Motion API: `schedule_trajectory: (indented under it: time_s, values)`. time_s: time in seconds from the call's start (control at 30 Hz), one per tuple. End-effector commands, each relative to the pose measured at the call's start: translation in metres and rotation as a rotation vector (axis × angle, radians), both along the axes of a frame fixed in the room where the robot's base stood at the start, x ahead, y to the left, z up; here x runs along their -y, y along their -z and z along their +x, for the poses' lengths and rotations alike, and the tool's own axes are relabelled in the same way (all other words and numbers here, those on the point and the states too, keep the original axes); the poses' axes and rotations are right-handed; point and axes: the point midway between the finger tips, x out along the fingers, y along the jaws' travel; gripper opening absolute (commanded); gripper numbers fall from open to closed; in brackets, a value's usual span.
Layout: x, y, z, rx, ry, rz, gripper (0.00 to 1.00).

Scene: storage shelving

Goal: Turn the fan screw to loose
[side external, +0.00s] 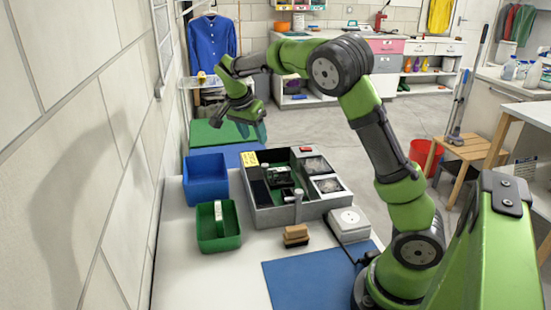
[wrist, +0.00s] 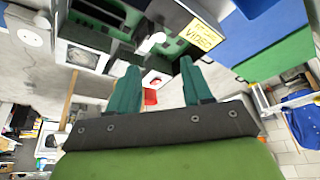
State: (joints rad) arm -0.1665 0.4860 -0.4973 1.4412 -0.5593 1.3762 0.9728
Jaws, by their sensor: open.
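The grey case (side external: 290,212) stands on the white table with a green circuit board (side external: 281,177) and dark parts inside. Two square fan-like parts sit along its right side, one at the back (side external: 316,165) and one nearer (side external: 328,185). The fan screw is too small to make out. My gripper (side external: 253,131) is above and beyond the far left of the case, apart from it. In the wrist view its two teal fingers (wrist: 157,85) are spread with nothing between them. The case (wrist: 180,15) and one fan (wrist: 85,56) show beyond the fingers.
A blue bin (side external: 206,178) and a green bin (side external: 218,226) stand left of the case. Small brown blocks (side external: 296,235) and a white box (side external: 348,224) lie in front. A blue mat (side external: 310,277) covers the front right. A red object (side external: 305,149) lies behind the case.

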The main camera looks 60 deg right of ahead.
Motion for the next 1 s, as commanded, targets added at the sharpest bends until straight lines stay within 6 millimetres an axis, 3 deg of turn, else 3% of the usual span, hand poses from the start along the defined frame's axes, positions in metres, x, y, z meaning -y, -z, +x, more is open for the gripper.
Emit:
schedule_trajectory:
  time_s: [0.3,0.5,0.7,1.0]
  values:
    - [0.028,0.067,-0.001,-0.004,0.002,0.002,0.5]
    - [0.04,0.098,0.0,-0.001,-0.001,0.002,0.5]
    - [0.046,0.112,0.0,0.001,-0.001,0.002,0.5]
    - [0.047,0.114,0.0,0.001,-0.002,0.002,0.5]
